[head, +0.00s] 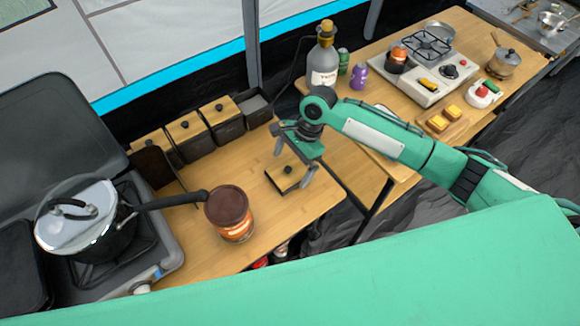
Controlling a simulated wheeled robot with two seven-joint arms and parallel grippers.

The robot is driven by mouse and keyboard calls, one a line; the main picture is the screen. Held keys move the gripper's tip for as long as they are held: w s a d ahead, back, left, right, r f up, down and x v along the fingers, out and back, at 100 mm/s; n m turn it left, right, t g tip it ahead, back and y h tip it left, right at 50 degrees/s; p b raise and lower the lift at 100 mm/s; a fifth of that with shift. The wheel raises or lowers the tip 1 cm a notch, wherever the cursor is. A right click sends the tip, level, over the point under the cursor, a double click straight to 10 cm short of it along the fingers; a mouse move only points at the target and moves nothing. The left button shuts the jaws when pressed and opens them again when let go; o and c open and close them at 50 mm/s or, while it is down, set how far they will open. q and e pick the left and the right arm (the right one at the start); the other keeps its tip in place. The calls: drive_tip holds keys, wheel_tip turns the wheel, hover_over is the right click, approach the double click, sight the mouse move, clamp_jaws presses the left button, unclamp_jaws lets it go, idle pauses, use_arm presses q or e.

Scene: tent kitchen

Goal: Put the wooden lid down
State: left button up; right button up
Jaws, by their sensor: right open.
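The wooden lid (283,183), a small square with dark edges and a black knob, appears to lie flat on the left wooden table (195,255), near its right side. My right gripper (292,165) is over the lid with its fingers apart, one on either side of the knob. Whether a finger touches the lid cannot be told. At the back of the table stands a row of dark boxes with wooden lids (185,127); the rightmost box (256,109) has no lid. My left gripper is not in view.
A brown-topped can (230,213) stands left of the lid, beside the handle of a pot (95,240) on a stove. Right of a gap (345,215), another table (455,35) holds a bottle (322,62), cans and a burner. Table around the lid is clear.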

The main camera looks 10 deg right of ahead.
drive_tip(key=b+v, duration=0.1)
drive_tip(key=v, duration=0.9)
drive_tip(key=shift+r, duration=0.2)
drive_tip(key=shift+d+f, duration=0.1)
